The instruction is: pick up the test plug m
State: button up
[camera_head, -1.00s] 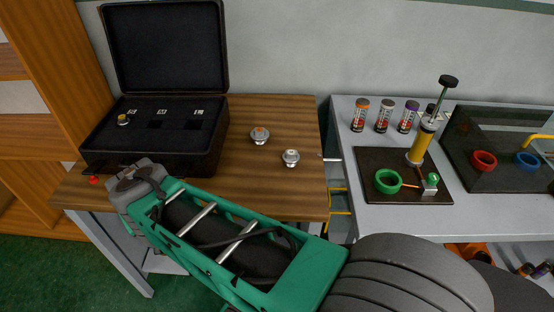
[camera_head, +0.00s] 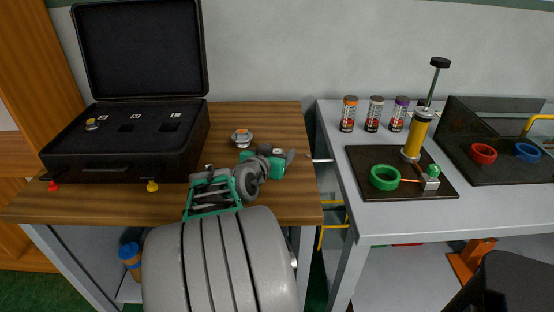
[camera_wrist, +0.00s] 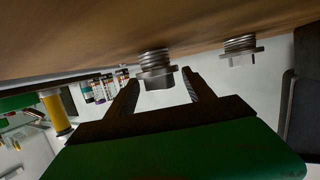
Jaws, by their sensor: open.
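Two silver threaded plugs are on the wooden table. The other is mostly hidden by my gripper in the head view. In the wrist view, which looks upside down, a plug (camera_wrist: 156,66) shows between the fingertips of my gripper (camera_wrist: 160,82), and the second plug (camera_wrist: 240,52) stands off to the right. My gripper is open, and I cannot tell whether a finger touches the plug. No M marking is readable on either plug.
Right, across a gap, a grey bench (camera_head: 400,215) carries several cans, a yellow pump (camera_head: 414,135) and a green ring (camera_head: 385,177).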

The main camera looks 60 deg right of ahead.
jog(key=shift+c, duration=0.2)
jog(key=shift+a+f, duration=0.1)
jog(key=shift+f, duration=0.05)
grip_shut()
dwell(0.3)
